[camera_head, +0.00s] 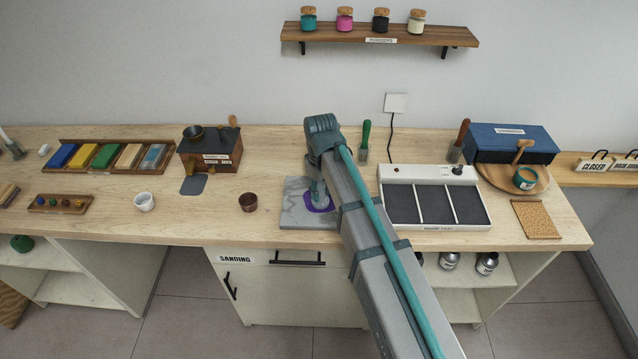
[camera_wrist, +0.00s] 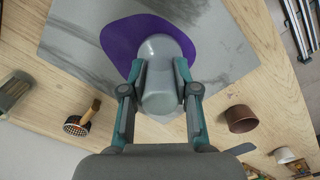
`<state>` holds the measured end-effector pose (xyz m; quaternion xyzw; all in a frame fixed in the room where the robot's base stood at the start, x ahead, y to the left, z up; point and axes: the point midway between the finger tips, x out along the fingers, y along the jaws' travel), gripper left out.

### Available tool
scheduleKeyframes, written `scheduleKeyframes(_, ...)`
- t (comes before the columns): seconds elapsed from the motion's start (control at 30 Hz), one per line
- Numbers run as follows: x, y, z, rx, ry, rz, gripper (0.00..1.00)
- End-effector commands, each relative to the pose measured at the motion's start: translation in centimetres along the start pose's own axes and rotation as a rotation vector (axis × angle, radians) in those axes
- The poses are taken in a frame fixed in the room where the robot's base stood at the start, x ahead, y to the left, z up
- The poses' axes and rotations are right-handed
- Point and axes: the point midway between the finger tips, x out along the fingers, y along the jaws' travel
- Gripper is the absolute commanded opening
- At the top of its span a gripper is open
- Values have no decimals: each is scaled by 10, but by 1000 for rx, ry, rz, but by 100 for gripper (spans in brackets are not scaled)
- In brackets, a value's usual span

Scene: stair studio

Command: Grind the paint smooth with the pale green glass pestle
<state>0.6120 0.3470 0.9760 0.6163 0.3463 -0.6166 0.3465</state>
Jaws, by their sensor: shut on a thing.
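The pale, greyish glass pestle (camera_wrist: 160,48) is between the fingers of my gripper (camera_wrist: 159,72), which is shut on it. Its rounded body stands over a purple paint patch (camera_wrist: 116,36) on a grey streaked slab (camera_wrist: 75,55). The pestle overlaps the patch in the wrist view; I cannot tell whether its underside touches the paint. In the head view, the purple paint (camera_head: 321,206) shows on the slab (camera_head: 293,217), and my arm hides part of both.
A brown cup (camera_head: 248,202) and a white cup (camera_head: 144,201) stand left of the slab. A white panel device (camera_head: 433,172) with dark pads sits to the right. A green-handled tool (camera_head: 365,140) stands behind. Bare wood lies between the slab and the brown cup.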

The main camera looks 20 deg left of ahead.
Motion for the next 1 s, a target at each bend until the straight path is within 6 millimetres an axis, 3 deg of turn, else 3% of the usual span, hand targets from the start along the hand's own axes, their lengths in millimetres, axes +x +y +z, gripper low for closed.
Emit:
scheduleKeyframes(0.27, -1, -15, 23, 7, 0, -1, 0)
scheduleKeyframes(0.33, -7, -12, 20, 8, -1, 0, 0)
scheduleKeyframes(0.4, -27, -11, 20, 9, 3, 1, 0)
scheduleKeyframes(1.0, -77, -6, 23, 18, 1, 0, 0)
